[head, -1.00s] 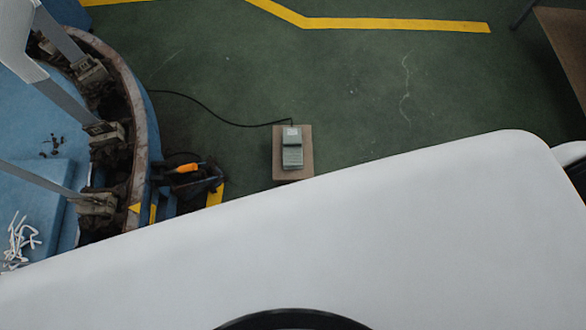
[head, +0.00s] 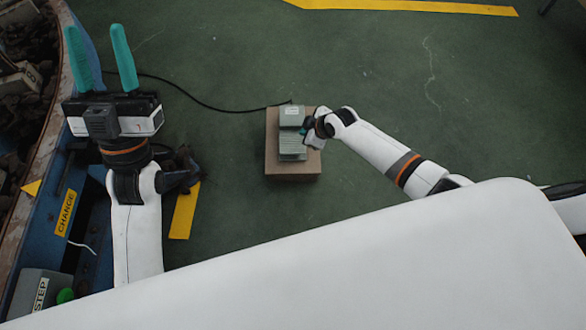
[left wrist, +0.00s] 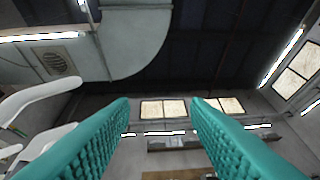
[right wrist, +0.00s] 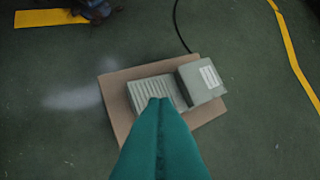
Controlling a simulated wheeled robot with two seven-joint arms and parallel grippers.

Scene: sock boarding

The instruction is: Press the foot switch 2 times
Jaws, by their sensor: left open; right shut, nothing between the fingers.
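The foot switch (head: 291,143) is a grey-green pedal with a ribbed tread and a raised block with a pale label. It lies on a brown board (head: 292,177) on the floor. In the right wrist view the switch (right wrist: 200,80) shows beyond my shut, empty right gripper (right wrist: 158,100), whose tip overlaps the ribbed tread. I cannot tell whether it touches. In the head view my right gripper (head: 307,130) is at the right side of the pedal. My left gripper (head: 97,50) is open and empty, raised at the left; its wrist view shows ceiling and windows.
A black cable (head: 200,103) runs from the switch to the left. A blue machine base with a "CHANGE" label (head: 65,213) and a grey "STEP" box (head: 45,292) stand at the left. Green floor with yellow lines lies open behind the switch.

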